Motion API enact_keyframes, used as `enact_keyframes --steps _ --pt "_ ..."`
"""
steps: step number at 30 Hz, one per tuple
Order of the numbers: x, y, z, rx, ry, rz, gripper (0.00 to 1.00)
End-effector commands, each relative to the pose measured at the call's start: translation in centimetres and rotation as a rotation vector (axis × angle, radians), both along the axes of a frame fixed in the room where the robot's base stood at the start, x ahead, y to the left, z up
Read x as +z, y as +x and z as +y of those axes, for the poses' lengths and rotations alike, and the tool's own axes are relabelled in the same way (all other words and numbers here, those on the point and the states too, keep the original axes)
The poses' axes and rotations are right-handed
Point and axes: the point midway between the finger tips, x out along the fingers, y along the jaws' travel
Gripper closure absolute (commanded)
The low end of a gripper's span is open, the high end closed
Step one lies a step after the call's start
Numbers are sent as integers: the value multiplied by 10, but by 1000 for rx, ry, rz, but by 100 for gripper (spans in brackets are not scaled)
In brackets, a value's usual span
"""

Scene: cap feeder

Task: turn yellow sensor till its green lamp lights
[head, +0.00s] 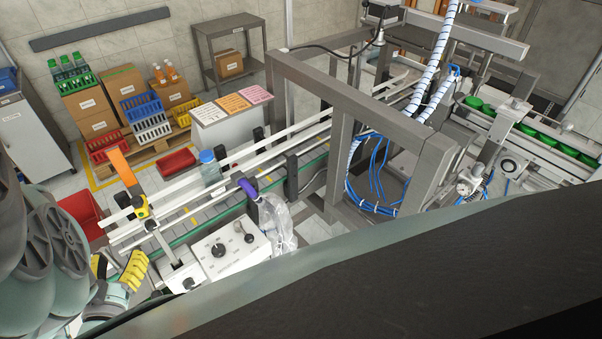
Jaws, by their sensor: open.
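The yellow sensor (141,209) is small and sits on a bracket post at the near left end of the conveyor (186,222). An orange plate (122,167) rises tilted just above it. Whether a lamp on the sensor is lit is too small to tell. My gripper (118,266), with ribbed yellow fingers, is at the lower left, below the sensor in the picture and apart from it. It is open, and nothing shows between its fingers. Part of it is hidden behind my own arm at the left edge.
A white control box (232,250) with black knobs stands right of the post, with a clear plastic bag (276,222) beside it. A blue-capped bottle (209,168) stands on the conveyor. A grey frame (350,95) spans the line. A red bin (82,213) is at the left.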

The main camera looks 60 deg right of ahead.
Motion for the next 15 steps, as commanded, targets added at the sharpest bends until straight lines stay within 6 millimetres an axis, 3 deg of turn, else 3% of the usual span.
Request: enact_keyframes --steps 15 --pt "0 17 -21 -8 -1 -1 41"
